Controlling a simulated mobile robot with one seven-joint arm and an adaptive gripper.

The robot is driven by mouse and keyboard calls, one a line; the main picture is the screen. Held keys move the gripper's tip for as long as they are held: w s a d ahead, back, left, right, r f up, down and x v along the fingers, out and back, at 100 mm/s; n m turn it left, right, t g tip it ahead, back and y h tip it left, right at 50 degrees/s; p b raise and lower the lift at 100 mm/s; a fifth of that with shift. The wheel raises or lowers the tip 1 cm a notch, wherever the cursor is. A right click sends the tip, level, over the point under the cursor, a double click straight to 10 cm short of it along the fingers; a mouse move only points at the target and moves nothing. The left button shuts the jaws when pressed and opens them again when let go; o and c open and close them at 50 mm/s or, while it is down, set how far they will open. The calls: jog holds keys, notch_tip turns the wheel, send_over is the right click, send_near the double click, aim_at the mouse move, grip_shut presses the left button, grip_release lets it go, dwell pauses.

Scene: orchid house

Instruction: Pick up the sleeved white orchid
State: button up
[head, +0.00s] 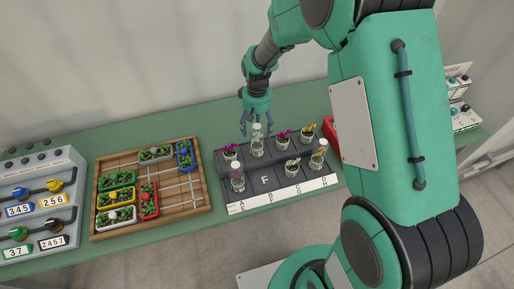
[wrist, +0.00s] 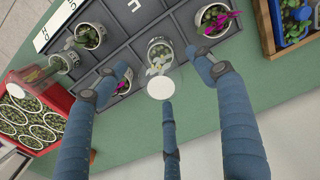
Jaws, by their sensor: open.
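The sleeved white orchid (head: 257,148) stands upright in a back cell of the dark lettered tray (head: 252,198). It has a pale pot, white flowers and a clear sleeve with a white disc at its top. In the wrist view, the sleeved white orchid (wrist: 157,52) shows between the fingers, with its disc nearer the camera. My gripper (head: 256,127) is open, pointing down at the top of this sleeve. In the wrist view, my gripper (wrist: 158,62) has its fingers spread on either side of the sleeve. I cannot tell whether any finger touches it.
Magenta orchids (head: 230,153) (head: 282,139) flank it. A sleeved magenta orchid (head: 237,180), an unsleeved white orchid (head: 292,168), a yellow orchid (head: 308,133) and a sleeved yellow one (head: 319,158) share the tray. A wooden planter board (head: 180,210) lies left; a red crate (wrist: 62,100) stands beside the tray.

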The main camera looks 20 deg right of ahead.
aim_at(258, 139)
jog(key=shift+f, duration=2.5)
jog(key=shift+f, duration=0.1)
jog(key=shift+w+f+b, duration=0.1)
jog(key=shift+f+b, duration=0.45)
jog(key=shift+f, duration=1.95)
jog(key=c, duration=1.4)
jog(key=shift+r, duration=0.15)
jog(key=shift+r, duration=0.55)
jog(key=shift+s+r+p, duration=0.15)
jog(key=shift+s+r, duration=0.1)
jog(key=shift+r, duration=0.35)
jog(key=shift+s+r+p, duration=0.15)
jog(key=shift+s+r, duration=0.1)
jog(key=shift+r, duration=0.3)
jog(key=s+r, duration=0.1)
jog(key=s, duration=1.4)
jog(key=shift+r+p, duration=0.2)
jog(key=shift+p, duration=0.2)
